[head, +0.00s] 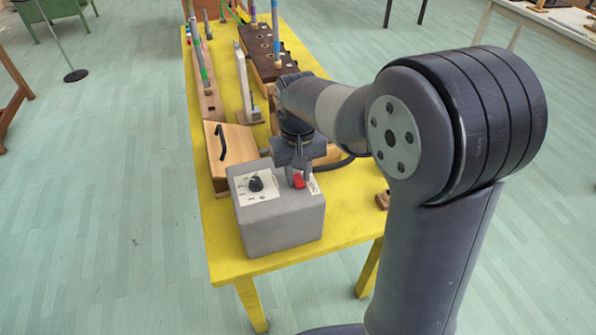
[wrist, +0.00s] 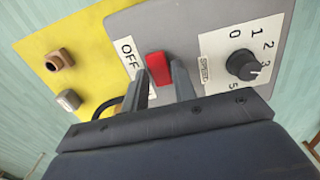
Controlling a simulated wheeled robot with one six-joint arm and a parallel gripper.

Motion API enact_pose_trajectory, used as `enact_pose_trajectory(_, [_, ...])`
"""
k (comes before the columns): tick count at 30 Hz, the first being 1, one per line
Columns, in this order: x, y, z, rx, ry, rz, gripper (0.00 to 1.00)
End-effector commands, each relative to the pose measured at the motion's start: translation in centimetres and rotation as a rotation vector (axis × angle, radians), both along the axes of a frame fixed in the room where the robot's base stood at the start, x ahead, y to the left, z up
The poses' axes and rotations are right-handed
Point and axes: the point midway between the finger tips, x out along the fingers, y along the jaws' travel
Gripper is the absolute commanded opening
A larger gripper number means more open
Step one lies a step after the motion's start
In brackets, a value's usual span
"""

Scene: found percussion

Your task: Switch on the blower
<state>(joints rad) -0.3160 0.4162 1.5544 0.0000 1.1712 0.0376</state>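The blower's grey control box (head: 281,222) stands on the near end of the yellow table. A red switch (wrist: 158,68) sits on its top, beside a label reading OFF (wrist: 130,56); it also shows in the head view (head: 298,181). My gripper (head: 297,176) is just over the switch, pointing down. In the wrist view its two fingers (wrist: 161,82) are apart, with the red switch showing between their tips. Whether they touch it I cannot tell. A black speed knob (wrist: 242,65) with numbers around it is on the same top face, to the right in the wrist view.
On the yellow table (head: 222,249), a wooden wedge-shaped box with a black handle (head: 230,143) stands behind the control box. Small wooden blocks (wrist: 60,60) lie beside it. Tubes and a dark holed block (head: 265,50) are further back.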

Motion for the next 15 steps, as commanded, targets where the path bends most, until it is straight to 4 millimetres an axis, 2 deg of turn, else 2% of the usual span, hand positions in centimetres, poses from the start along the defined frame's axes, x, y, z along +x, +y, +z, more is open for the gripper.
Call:
enact_pose_trajectory(2, [0.01, 0.00, 0.02, 0.000, 0.000, 0.000, 0.20])
enact_pose_trajectory(9, [0.01, 0.00, 0.03, 0.000, 0.000, 0.000, 0.00])
enact_pose_trajectory(15, [0.10, 0.03, 0.27, -0.004, 0.014, 0.000, 0.00])
